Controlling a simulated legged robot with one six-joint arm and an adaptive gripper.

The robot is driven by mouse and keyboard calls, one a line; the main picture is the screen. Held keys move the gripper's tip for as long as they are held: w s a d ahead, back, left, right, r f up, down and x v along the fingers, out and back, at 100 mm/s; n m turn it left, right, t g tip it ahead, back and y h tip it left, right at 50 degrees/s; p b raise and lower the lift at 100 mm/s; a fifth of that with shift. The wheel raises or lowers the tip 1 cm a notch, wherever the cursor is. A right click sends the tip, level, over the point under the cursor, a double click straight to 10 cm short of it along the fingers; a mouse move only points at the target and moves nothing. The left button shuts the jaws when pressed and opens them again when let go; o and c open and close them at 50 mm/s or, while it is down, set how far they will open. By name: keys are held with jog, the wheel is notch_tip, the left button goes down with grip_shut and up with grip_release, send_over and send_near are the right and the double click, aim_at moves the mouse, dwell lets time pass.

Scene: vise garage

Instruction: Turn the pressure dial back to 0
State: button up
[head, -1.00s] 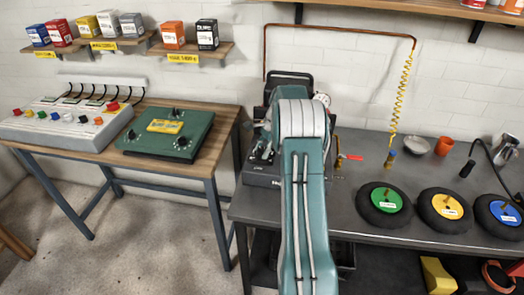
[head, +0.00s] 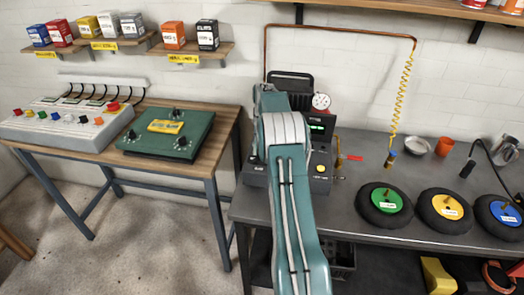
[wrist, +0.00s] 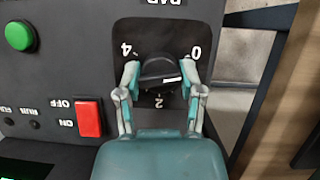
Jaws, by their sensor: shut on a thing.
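The black pressure dial (wrist: 156,66) sits on a dark panel in the wrist view, where its markings appear upside down. The 0 is at the right, the 2 below and the 4 at the left. A white pointer line on the dial points to the right, between the 2 and the 0. My gripper (wrist: 160,72) has one finger on each side of the dial and is shut on it. In the head view, my arm hides the dial and gripper. The compressor (head: 318,184) shows beside my arm, with a round white gauge (head: 321,101) and a lit green display (head: 316,127).
A green button (wrist: 19,36) and a red ON/OFF switch (wrist: 89,117) are left of the dial. A wooden table (head: 207,160) with control boxes is at left.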

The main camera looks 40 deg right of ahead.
jog(key=shift+w+n+h, duration=0.15)
jog(key=shift+n+h, duration=0.45)
jog(key=shift+n, duration=1)
jog(key=shift+g, duration=0.3)
jog(key=o, duration=1.2)
jog(key=shift+c, duration=0.2)
jog(key=shift+v, duration=3.7)
jog(key=shift+w, duration=0.15)
